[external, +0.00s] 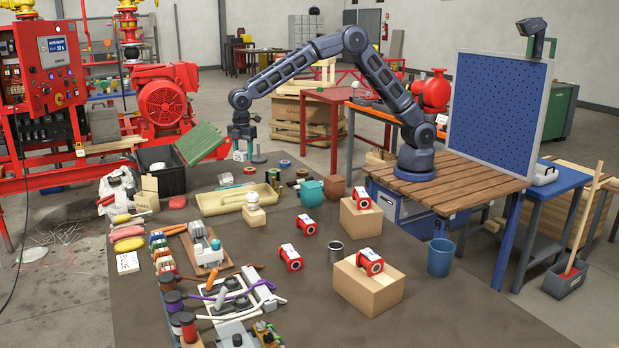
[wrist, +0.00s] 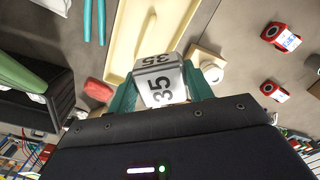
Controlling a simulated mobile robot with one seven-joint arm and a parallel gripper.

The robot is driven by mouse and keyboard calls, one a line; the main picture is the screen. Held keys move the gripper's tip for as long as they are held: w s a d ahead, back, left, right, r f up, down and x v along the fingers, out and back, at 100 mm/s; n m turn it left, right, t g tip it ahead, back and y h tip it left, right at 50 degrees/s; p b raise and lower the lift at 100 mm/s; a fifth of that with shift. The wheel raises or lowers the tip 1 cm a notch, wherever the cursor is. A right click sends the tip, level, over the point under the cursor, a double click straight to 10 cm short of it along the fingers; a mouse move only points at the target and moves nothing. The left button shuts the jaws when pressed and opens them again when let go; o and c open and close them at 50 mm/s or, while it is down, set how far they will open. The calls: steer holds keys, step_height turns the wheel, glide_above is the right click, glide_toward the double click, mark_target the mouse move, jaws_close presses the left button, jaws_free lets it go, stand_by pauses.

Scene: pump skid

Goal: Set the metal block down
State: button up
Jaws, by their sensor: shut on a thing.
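The metal block, a pale cube with "35" printed on its faces, shows in the wrist view (wrist: 162,85). It sits between the teal fingers of my gripper (wrist: 162,93), which are shut on it from both sides. In the external view my gripper (external: 243,141) hangs from the arm at the far end of the dark table, with the block (external: 239,156) small beneath it. The beige tray (external: 215,203) lies nearer the camera. I cannot tell from these frames how high the block is above the table.
A white-knobbed wooden block (external: 254,216) stands beside the tray. A black crate (external: 160,172) with a green panel (external: 200,143) is left of my gripper. Red pump parts and cardboard boxes (external: 367,287) fill the right part of the table. The far right front is clear.

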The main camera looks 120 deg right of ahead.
steer(key=s+d+m, duration=0.1)
steer(key=s+d, duration=0.2)
steer(key=d, duration=0.5)
steer(key=s+d+m, duration=0.1)
steer(key=s+d, duration=0.1)
steer(key=d, duration=0.5)
steer(key=m, duration=0.5)
glide_above(278, 156)
steer(key=f, duration=2)
steer(key=shift+w+a, duration=0.15)
steer(key=shift+a, duration=0.05)
steer(key=o, duration=1.2)
steer(key=shift+f, duration=0.1)
steer(key=shift+c, duration=0.2)
